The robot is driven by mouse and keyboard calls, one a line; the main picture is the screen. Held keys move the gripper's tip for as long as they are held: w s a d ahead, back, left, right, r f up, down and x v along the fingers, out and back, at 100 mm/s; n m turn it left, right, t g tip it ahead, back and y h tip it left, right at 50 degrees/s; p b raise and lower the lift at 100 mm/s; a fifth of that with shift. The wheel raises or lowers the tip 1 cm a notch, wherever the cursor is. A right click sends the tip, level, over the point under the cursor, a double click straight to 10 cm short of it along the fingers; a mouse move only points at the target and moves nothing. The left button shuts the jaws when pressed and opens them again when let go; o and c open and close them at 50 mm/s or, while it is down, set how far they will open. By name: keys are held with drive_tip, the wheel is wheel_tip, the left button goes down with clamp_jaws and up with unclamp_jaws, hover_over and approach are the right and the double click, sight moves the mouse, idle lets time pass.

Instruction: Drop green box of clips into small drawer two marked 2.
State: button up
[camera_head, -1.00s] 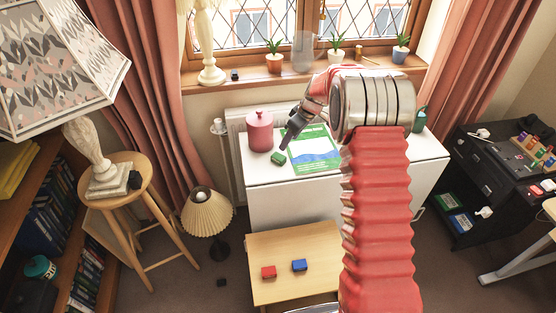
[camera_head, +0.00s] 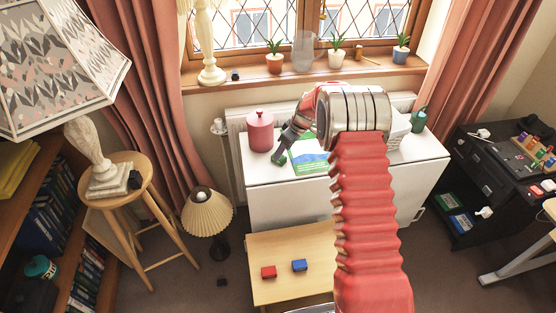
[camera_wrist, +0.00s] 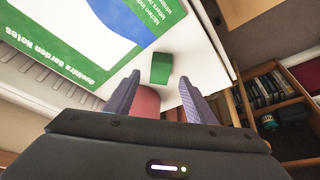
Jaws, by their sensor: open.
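The green box of clips (camera_head: 279,159) sits on the white cabinet top (camera_head: 268,175), left of a green-and-white booklet (camera_head: 309,157). In the wrist view the green box (camera_wrist: 161,68) lies just beyond the fingertips, roughly centred between them. My gripper (camera_wrist: 157,90) is open, its two fingers apart with nothing held between them. In the head view my gripper (camera_head: 284,152) is at the box, its tips partly covering it. I cannot make out a drawer marked 2 in either view.
A pink canister (camera_head: 260,132) stands close left of my gripper. A low wooden table (camera_head: 280,245) in front holds a red box (camera_head: 268,272) and a blue box (camera_head: 299,265). A black drawer unit (camera_head: 490,170) stands at the right. Potted plants line the sill.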

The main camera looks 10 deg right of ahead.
drive_tip(key=shift+x, duration=2.2)
drive_tip(key=shift+c, duration=0.5)
drive_tip(key=c, duration=1.1)
wheel_tip(320, 180, up, 10)
